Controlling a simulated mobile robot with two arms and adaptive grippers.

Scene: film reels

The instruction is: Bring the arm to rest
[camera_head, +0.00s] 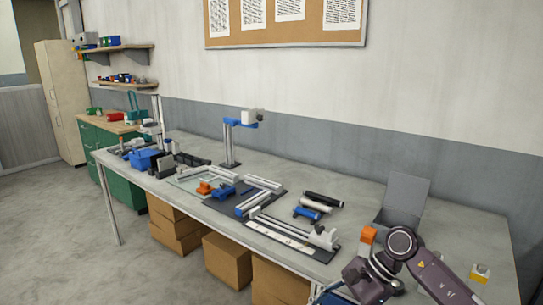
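One arm of mine (403,243) comes in at the lower right, its dark, rounded links bent in front of the table's near right part. I see only arm links there; no gripper fingers show, and the arm's lower end runs to the bottom edge of the picture. My other arm and its gripper are not in view.
A long grey table (345,186) bears a blue-topped stand (229,138), metal rails (262,192), dark and white rollers (318,204) and an open grey box (403,200). Cardboard boxes (227,260) stand below. Floor at left is clear.

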